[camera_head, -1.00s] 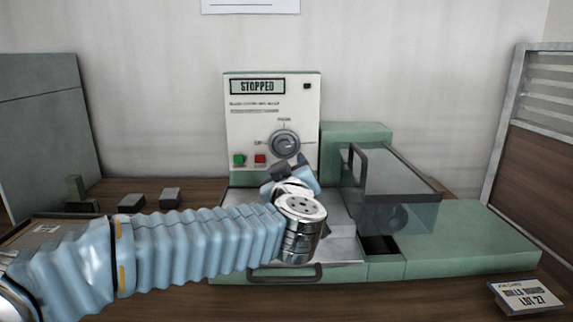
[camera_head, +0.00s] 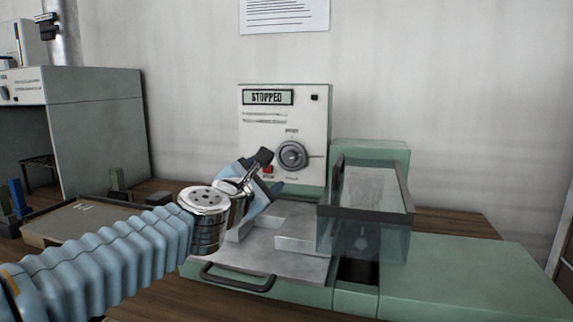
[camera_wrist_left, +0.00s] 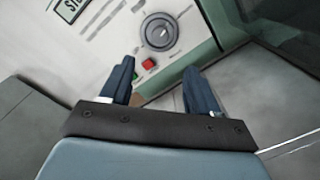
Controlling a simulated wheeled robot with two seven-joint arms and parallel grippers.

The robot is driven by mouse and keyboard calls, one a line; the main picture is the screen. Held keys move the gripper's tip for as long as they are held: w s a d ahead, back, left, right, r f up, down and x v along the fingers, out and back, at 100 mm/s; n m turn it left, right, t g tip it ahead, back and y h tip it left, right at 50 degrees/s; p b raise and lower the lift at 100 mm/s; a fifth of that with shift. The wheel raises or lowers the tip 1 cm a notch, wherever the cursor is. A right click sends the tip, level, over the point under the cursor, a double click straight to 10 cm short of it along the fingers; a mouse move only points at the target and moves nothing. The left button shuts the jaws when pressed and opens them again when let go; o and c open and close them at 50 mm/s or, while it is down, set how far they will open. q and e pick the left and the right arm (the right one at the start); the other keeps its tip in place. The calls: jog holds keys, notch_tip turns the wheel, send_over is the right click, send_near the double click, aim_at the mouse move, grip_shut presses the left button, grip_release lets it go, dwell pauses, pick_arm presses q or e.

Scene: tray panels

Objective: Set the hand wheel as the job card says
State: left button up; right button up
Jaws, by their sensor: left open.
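The machine's upright panel (camera_head: 312,115) carries a STOPPED display (camera_head: 268,97) and a round grey knob (camera_head: 292,155). The knob also shows in the left wrist view (camera_wrist_left: 159,31), beyond my fingers. My left gripper (camera_head: 270,172) is open and empty in front of the panel, left of and below the knob, apart from it. Its two dark fingers (camera_wrist_left: 160,70) frame the red button (camera_wrist_left: 148,63). A dark wheel-like shape (camera_head: 362,242) shows dimly through the clear guard; I cannot tell whether it is the hand wheel. The job card is not in view now.
The clear guard (camera_head: 405,212) with a dark frame stands right of my gripper. A tray panel with a handle (camera_head: 238,284) is in front. A brown-topped tray (camera_head: 85,222) lies on the left. A green-grey cabinet (camera_head: 100,135) stands behind it.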

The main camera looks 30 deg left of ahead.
aim_at(289, 158)
pick_arm(q)
jog(key=w+a, duration=0.1)
jog(key=w, duration=0.7)
jog(key=w+a, duration=0.1)
jog(key=w, duration=0.4)
jog(key=shift+w+a, duration=0.1)
jog(key=shift+a, duration=0.2)
jog(key=shift+c, duration=0.4)
